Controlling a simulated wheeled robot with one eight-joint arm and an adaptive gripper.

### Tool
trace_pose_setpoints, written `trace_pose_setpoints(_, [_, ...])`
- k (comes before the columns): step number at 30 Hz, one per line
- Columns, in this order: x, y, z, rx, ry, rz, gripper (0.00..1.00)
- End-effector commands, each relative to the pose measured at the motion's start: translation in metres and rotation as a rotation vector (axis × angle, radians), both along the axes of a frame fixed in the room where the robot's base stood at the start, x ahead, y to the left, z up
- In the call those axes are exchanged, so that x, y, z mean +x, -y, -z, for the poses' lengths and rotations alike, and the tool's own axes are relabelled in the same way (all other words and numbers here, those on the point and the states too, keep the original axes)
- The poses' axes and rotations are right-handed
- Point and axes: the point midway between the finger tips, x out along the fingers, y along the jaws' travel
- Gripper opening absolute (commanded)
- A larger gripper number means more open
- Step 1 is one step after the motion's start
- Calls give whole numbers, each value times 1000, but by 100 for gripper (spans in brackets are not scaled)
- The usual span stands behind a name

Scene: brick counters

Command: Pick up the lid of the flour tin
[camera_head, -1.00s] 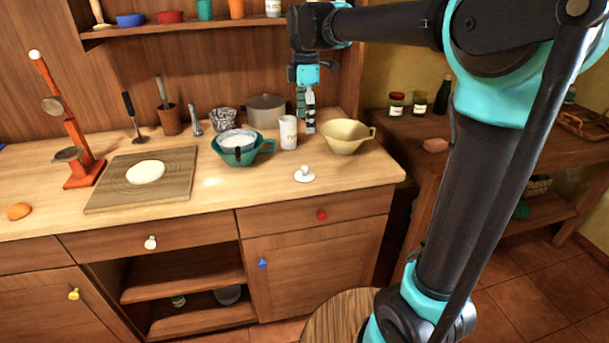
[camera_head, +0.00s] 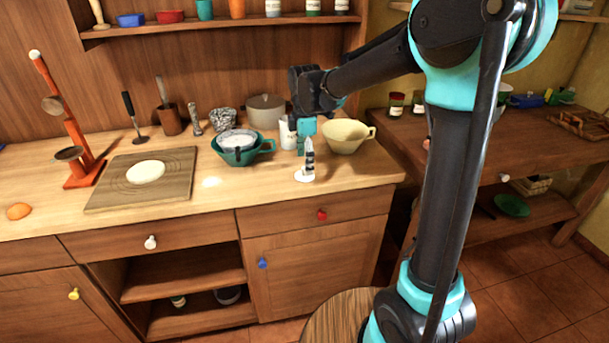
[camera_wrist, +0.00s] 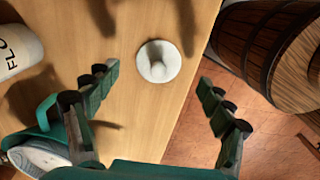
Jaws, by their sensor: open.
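The lid (camera_head: 301,177) is a small white disc with a round knob. It lies on the wooden counter near its front edge, and also shows in the wrist view (camera_wrist: 168,72). My gripper (camera_head: 308,174) is open and empty, low over the lid, and its fingers partly hide the lid's knob in the head view. In the wrist view the fingers stand apart left and right of the lid, which shows just ahead of the tips. The white flour tin (camera_head: 286,135) stands behind, partly hidden by my gripper; its lettering shows in the wrist view (camera_wrist: 16,46).
A cream bowl with a handle (camera_head: 345,134) stands behind right of the lid. A teal bowl of white powder (camera_head: 238,156) is left, beside a board with dough (camera_head: 175,192). The counter around the lid is clear. A barrel (camera_wrist: 262,40) stands beyond the counter's edge.

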Motion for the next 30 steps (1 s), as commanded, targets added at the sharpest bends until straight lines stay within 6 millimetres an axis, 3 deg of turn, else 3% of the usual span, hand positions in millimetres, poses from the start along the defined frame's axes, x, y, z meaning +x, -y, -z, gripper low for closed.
trace_pose_setpoints(6, [2,-1,28,0,0,0,81])
trace_pose_setpoints(15, [2,-1,32,0,0,0,81])
trace_pose_setpoints(27, [2,-1,32,0,0,0,33])
trace_pose_setpoints(30, [2,-1,32,0,0,0,32])
